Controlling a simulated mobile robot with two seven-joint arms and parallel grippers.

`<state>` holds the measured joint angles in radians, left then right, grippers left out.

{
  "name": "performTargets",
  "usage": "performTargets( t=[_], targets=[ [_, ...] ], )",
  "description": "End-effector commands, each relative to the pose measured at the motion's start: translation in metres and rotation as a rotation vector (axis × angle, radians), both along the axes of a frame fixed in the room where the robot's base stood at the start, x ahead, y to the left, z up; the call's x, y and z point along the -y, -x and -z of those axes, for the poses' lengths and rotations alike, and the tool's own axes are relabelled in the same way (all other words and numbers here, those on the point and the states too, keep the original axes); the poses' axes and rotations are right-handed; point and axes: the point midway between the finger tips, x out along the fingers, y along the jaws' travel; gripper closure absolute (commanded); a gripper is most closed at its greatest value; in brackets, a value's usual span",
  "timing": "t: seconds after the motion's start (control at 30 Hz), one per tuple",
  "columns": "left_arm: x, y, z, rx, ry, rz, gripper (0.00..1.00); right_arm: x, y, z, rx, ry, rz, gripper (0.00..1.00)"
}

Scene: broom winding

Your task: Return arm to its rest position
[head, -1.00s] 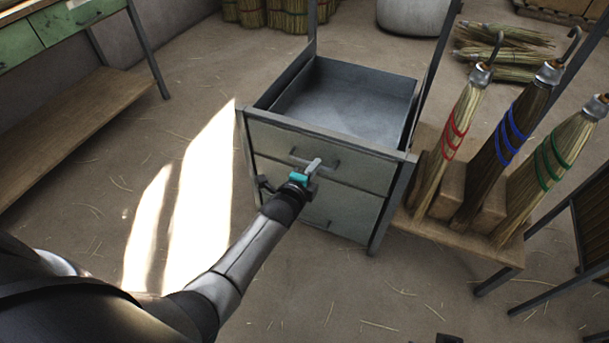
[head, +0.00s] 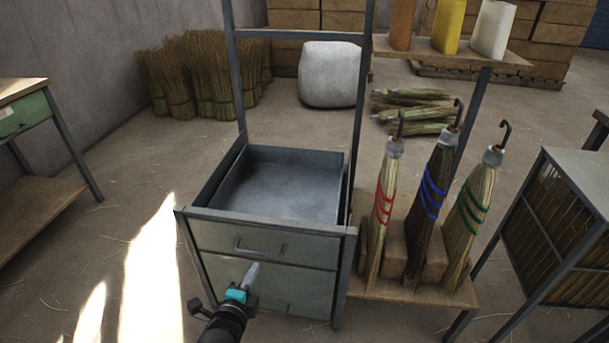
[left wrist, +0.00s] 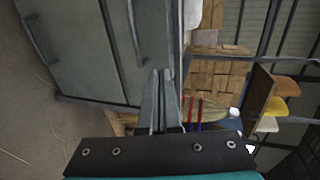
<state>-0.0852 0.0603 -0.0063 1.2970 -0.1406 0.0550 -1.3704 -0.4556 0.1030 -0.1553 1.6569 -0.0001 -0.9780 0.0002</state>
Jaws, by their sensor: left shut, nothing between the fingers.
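My left gripper (head: 250,276) is shut and empty in the lower middle of the head view. It is in front of the metal drawer cabinet (head: 212,238), over its lower drawer front, and I cannot tell the exact gap. In the left wrist view its two fingers (left wrist: 166,88) lie together with nothing between them. The cabinet front (left wrist: 85,45) fills the upper left of that view, with two drawer handles. My right gripper does not show.
Three upright brooms with red (head: 383,205), blue (head: 432,195) and green (head: 472,212) bands stand on a low wooden bench (head: 400,285) right of the cabinet. A dark rack (head: 560,220) stands far right. A green-drawer table (head: 25,112) is at left. Floor between table and cabinet is clear.

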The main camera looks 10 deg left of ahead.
Motion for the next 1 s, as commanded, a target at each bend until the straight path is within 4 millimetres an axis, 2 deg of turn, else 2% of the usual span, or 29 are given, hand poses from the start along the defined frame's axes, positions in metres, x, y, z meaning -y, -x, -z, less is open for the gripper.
performTargets(
  t=[0.17, 0.27, 0.33, 0.47, 0.5, 0.57, 0.7, 0.8, 0.9, 1.0],
  targets=[
    [0.001, 0.009, 0.012, -0.040, 0.045, -0.012, 1.00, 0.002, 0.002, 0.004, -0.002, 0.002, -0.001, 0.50],
    [0.002, 0.030, 0.039, -0.134, 0.150, -0.053, 1.00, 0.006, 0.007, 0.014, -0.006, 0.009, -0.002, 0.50],
    [0.002, 0.054, 0.064, -0.225, 0.256, -0.105, 1.00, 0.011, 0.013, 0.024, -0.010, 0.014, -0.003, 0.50],
    [0.000, 0.113, 0.112, -0.414, 0.460, -0.251, 1.00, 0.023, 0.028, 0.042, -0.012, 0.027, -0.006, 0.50],
    [-0.001, 0.133, 0.125, -0.468, 0.518, -0.306, 1.00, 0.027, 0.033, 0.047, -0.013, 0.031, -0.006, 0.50],
    [-0.004, 0.165, 0.144, -0.547, 0.598, -0.397, 1.00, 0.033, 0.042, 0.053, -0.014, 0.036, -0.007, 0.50],
    [-0.012, 0.244, 0.176, -0.706, 0.753, -0.639, 1.00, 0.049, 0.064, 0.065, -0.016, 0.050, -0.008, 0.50],
    [-0.020, 0.295, 0.189, -0.784, 0.827, -0.809, 1.00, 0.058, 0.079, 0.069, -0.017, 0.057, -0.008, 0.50],
    [-0.027, 0.335, 0.196, -0.830, 0.875, -0.949, 1.00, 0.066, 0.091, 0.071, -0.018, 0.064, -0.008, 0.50],
    [-0.031, 0.359, 0.199, -0.853, 0.900, -1.039, 1.00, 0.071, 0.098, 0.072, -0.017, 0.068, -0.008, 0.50]
  ],
)
